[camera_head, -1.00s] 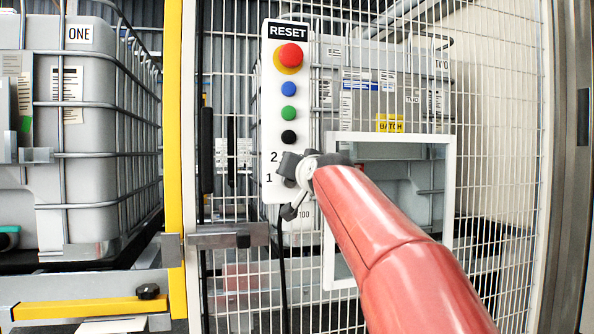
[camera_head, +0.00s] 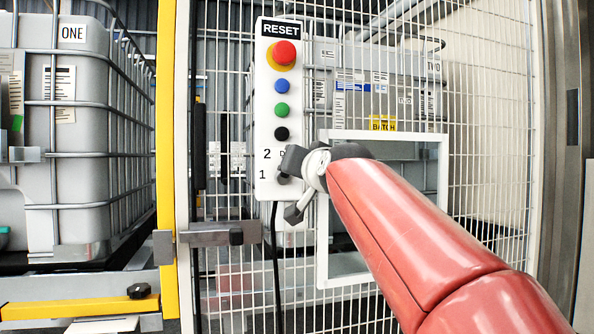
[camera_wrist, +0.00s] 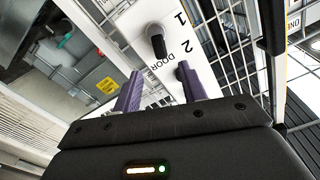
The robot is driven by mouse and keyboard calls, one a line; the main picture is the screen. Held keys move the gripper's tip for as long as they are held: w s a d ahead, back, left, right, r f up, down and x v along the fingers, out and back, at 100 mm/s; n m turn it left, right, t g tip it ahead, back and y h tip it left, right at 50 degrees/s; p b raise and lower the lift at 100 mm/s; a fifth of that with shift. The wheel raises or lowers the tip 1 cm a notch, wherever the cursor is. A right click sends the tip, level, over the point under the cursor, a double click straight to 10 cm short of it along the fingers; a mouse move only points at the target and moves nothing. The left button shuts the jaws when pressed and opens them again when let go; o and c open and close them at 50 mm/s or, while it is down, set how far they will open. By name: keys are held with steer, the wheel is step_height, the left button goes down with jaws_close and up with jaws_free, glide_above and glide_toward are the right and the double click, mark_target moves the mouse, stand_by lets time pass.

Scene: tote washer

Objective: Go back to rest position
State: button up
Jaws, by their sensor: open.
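My gripper (camera_wrist: 160,88) shows in the wrist view with its two purple fingers apart and nothing between them. Beyond the fingertips is the white control panel (camera_wrist: 140,20) with a black selector knob (camera_wrist: 156,42) marked DOOR, 1 and 2. In the head view my red arm reaches from the lower right to the lower part of the panel (camera_head: 262,100), and my wrist hides most of the selector. The fingers are hard to make out there. I cannot tell whether they touch the panel.
The panel has a red RESET button (camera_head: 284,53) and blue, green and black buttons. It hangs on a wire mesh fence (camera_head: 480,120) with a white-framed opening (camera_head: 445,180). A yellow post (camera_head: 165,120) and a caged tank marked ONE (camera_head: 80,190) stand left.

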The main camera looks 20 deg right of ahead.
stand_by(0.3)
steer(key=s+a+f+n+g, duration=0.1)
steer(key=s+f+g, duration=0.3)
steer(key=s+f, duration=0.5)
steer(key=s+a+f+n+g, duration=0.1)
steer(key=s+f+g, duration=0.3)
steer(key=s+f, duration=0.6)
steer(key=s+a+f+n+g, duration=0.2)
steer(key=s+f, duration=0.8)
steer(key=f, duration=1.4)
steer(key=shift+s+g, duration=0.2)
steer(key=shift+g, duration=1)
steer(key=shift+r, duration=0.1)
